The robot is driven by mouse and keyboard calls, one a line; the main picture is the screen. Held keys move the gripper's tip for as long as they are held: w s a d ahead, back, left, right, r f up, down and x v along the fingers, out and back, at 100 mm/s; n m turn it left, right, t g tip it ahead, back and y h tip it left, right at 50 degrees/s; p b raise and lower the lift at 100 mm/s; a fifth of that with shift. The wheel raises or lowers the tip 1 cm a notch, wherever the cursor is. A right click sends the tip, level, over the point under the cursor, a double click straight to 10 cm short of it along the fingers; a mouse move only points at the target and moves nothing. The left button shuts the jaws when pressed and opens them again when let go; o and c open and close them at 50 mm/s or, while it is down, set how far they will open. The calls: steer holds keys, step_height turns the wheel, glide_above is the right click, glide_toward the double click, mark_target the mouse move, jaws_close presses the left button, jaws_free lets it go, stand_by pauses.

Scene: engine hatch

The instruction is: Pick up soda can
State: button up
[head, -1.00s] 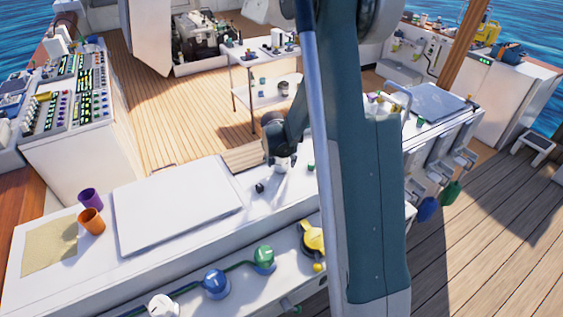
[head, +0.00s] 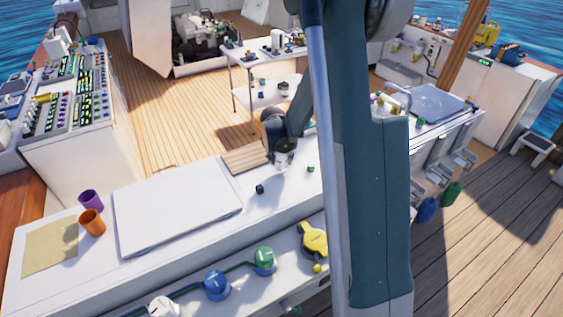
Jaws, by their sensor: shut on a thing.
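My gripper (head: 284,158) is small in the head view, over the far edge of the white counter (head: 60,285), right of the grey hatch panel. It is shut on a small pale thing at its tips, which I take to be the soda can (head: 284,160). The fingers and the arm cover much of it, and its markings are too small to read. I cannot tell how far it is above the counter.
A small dark knob (head: 260,189) and a small green one (head: 310,169) stand on the counter near my gripper. The grey hatch panel (head: 178,205), a purple cup (head: 90,200) and an orange cup (head: 92,222) are left. A white shelf table (head: 262,62) stands behind.

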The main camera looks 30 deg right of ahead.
step_height(320, 180, up, 8)
steer(key=shift+f+p, duration=0.25)
steer(key=shift+p, duration=0.3)
